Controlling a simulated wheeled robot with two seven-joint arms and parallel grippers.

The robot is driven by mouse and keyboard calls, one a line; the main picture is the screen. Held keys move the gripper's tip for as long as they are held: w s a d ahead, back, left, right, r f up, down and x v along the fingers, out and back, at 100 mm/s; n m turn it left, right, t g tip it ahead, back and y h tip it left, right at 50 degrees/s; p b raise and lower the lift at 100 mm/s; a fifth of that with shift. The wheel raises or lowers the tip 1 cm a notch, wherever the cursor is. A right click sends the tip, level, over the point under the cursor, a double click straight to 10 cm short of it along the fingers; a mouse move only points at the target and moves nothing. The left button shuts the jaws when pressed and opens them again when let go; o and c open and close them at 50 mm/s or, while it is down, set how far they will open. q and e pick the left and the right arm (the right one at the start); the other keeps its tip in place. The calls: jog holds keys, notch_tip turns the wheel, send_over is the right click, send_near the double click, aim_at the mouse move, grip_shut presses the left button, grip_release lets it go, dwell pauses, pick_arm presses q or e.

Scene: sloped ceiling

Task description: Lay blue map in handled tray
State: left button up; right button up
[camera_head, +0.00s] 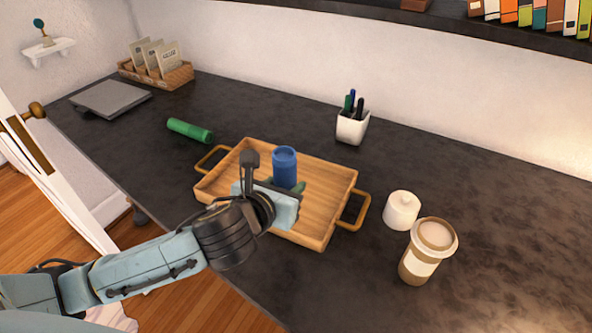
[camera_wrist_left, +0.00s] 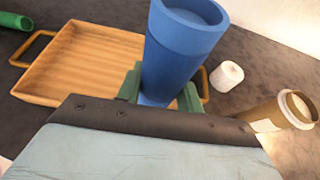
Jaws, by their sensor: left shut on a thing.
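The blue map (camera_head: 284,166) is a rolled blue cylinder, held upright over the handled tray. It shows large in the left wrist view (camera_wrist_left: 180,48). My left gripper (camera_head: 286,186) is shut on it, with green fingers on either side (camera_wrist_left: 160,88). The handled tray (camera_head: 329,188) is light wood with a handle at each end, and lies on the dark desk; it also shows in the left wrist view (camera_wrist_left: 75,65). I cannot tell whether the map's lower end touches the tray, as the gripper hides it. My right gripper is not in view.
A green roll (camera_head: 190,130) lies left of the tray. A white pen cup (camera_head: 352,127) stands behind it. A white jar (camera_head: 401,210) and a coffee cup (camera_head: 428,250) stand to the right. A grey laptop (camera_head: 110,98) and a card box (camera_head: 158,72) are at the far left.

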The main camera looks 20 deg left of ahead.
aim_at(274, 153)
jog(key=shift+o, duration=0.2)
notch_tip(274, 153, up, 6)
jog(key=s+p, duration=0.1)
jog(key=p, duration=0.4)
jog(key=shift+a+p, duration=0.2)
jog(key=shift+p, duration=0.15)
pick_arm(q)
jog(key=w+a+r+m+h+p, duration=0.35)
jog(key=w+a+p, duration=0.3)
jog(key=a, duration=0.25)
notch_tip(274, 153, down, 10)
jog(key=b, duration=0.1)
jog(key=shift+s+d+g, duration=0.15)
jog(key=shift+s+g, duration=0.15)
jog(key=shift+s, duration=0.15)
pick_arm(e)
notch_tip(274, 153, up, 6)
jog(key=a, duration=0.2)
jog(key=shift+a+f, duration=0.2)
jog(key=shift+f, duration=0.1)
pick_arm(q)
jog(key=o, duration=1)
